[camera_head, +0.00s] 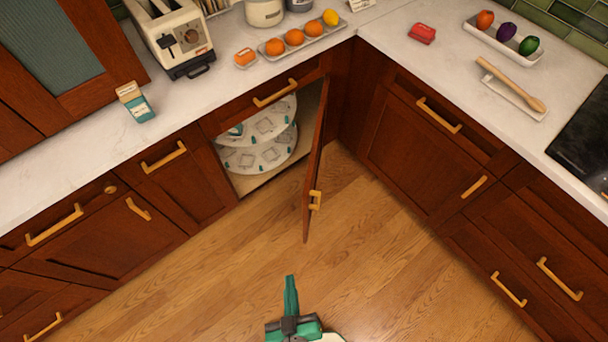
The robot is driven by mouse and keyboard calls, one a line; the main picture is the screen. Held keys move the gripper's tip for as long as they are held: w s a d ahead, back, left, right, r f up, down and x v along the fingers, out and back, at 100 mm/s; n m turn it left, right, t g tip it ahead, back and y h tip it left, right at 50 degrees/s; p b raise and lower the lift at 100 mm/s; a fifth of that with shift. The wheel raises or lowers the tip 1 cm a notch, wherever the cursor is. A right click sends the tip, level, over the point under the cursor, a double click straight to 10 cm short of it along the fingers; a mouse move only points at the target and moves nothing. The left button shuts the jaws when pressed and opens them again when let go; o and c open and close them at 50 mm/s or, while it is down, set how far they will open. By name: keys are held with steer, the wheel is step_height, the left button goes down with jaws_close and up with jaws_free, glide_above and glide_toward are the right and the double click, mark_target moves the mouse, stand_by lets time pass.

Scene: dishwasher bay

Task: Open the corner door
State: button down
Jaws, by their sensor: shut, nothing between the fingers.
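The corner door (317,165) is a dark red-brown wooden cabinet door with a brass handle (315,200) near its lower free end. It stands swung well out from the corner cabinet, seen almost edge-on. The open cabinet shows round white shelves (258,157) with a grey pattern and green bits, one above the other. My gripper (290,281) is green and shut, with nothing held. It is at the bottom centre, over the wooden floor, below the door in the picture and apart from it.
White counters run along both sides, with a toaster (178,38), a tray of oranges (304,38), a rolling pin (511,84) and a dark cooktop (585,140). Drawer handles (508,289) stick out on both sides. The wooden floor (230,270) between is clear.

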steer(key=w+a+f+n+g+h, duration=0.1)
steer(key=w+f+n+g+h, duration=0.15)
steer(key=w+f+n, duration=0.7)
steer(key=w+a+r+t+h, duration=0.2)
steer(key=w+t+h, duration=0.1)
steer(key=w, duration=0.7)
steer(key=w+a+r+t+h, duration=0.1)
steer(key=w+r+t+h, duration=0.15)
steer(key=w, duration=0.65)
steer(key=w+d, duration=0.8)
steer(key=shift+h, duration=0.4)
steer(key=shift+f+m, duration=0.1)
steer(key=shift+m, duration=0.15)
